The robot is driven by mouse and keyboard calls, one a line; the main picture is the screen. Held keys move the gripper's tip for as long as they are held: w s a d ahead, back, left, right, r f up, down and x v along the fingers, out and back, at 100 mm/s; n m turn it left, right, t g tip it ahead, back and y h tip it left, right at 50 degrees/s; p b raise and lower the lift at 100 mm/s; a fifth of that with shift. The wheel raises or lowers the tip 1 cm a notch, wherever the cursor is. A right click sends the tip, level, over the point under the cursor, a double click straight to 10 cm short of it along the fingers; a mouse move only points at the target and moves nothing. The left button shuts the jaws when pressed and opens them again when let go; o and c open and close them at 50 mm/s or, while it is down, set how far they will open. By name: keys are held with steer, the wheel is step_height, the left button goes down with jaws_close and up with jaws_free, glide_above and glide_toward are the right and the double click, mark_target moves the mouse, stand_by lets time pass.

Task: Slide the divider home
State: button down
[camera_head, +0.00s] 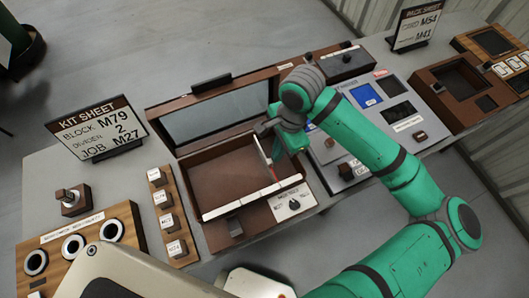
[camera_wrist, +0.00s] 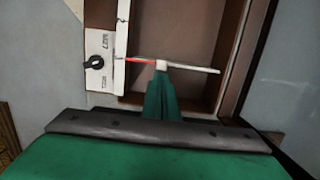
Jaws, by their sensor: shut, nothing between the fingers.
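The brown case (camera_head: 222,183) stands open on the bench, its glass-fronted lid (camera_head: 218,108) tilted up behind. A thin divider (camera_head: 262,150), pale with a red end, stands across the right part of the case. In the wrist view the divider (camera_wrist: 195,69) runs crosswise, its red end towards the white front strip (camera_wrist: 122,45), with a small white block at its middle. My gripper (camera_wrist: 161,75) is shut and empty, its tips right at that block; I cannot tell whether they touch. In the head view my gripper (camera_head: 290,138) is over the case's right side, fingertips mostly hidden.
A kit sheet sign (camera_head: 95,128) reads block M79, divider 2, job M27. A labelled block rack (camera_head: 170,215) stands left of the case. A white card with a dark knob (camera_head: 293,203) is at the front right. A grey panel with a blue screen (camera_head: 366,95) stands right.

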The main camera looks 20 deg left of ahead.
mark_target(267, 162)
steer(key=shift+f, duration=1.8)
steer(key=shift+a, duration=0.1)
steer(key=shift+s+a, duration=1.15)
steer(key=shift+s, duration=0.15)
steer(key=shift+s+a, duration=1.2)
steer(key=shift+a, duration=0.05)
steer(key=shift+s+a, duration=1.35)
